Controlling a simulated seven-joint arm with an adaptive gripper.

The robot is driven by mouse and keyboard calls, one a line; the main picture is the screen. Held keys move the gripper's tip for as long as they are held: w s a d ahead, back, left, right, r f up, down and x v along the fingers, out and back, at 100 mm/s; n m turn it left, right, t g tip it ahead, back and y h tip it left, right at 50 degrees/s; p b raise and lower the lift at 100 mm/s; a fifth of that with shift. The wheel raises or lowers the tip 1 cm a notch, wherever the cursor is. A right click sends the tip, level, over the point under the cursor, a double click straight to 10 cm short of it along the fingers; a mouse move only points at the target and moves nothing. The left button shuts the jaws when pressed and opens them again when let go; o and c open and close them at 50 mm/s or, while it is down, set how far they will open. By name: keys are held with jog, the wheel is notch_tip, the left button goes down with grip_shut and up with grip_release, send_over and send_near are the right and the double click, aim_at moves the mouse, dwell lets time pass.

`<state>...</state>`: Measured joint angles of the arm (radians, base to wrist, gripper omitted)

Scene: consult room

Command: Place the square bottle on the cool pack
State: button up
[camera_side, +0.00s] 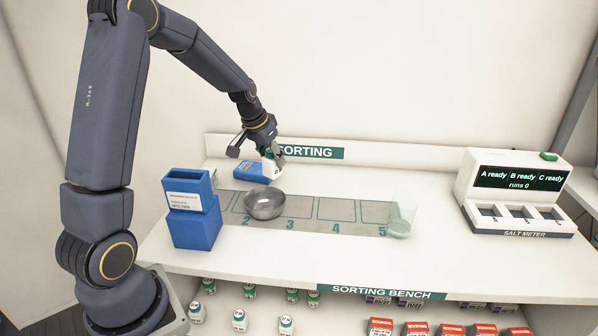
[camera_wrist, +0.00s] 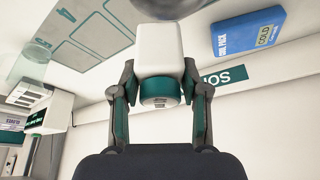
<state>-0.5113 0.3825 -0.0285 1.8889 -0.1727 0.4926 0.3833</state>
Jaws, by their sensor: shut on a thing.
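The square bottle (camera_wrist: 160,48) is white with a teal cap. My gripper (camera_wrist: 160,82) is shut on it, one finger on each side near the cap. In the side view my gripper (camera_side: 262,148) is at the back left of the bench, with the bottle (camera_side: 272,169) below it. The blue cool pack (camera_side: 252,172) lies flat there, and the bottle overlaps its right end in the picture. In the wrist view the cool pack (camera_wrist: 249,31) is to the right of the bottle, with a gap between them. The bottle's height above the bench is unclear.
A metal bowl (camera_side: 265,204) stands in front of the bottle on the numbered mat (camera_side: 338,209). A blue box (camera_side: 191,211) is at left, a clear beaker (camera_side: 402,217) at the mat's right end, and a salt meter (camera_side: 515,192) further right. Bench front centre is clear.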

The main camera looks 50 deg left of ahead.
jog(key=s+a+r+n+g+y, duration=0.15)
jog(key=s+a+r+n, duration=0.25)
jog(key=s+a+n, duration=0.5)
jog(key=m, duration=0.3)
send_over(253, 172)
jog(key=shift+y, duration=0.25)
notch_tip(253, 172, down, 10)
jog(key=shift+s+d+r, duration=0.1)
jog(key=shift+d+r, duration=0.05)
jog(key=shift+f, duration=1.75)
jog(key=o, duration=1.1)
jog(key=shift+f, duration=0.1)
jog(key=shift+o, duration=0.2)
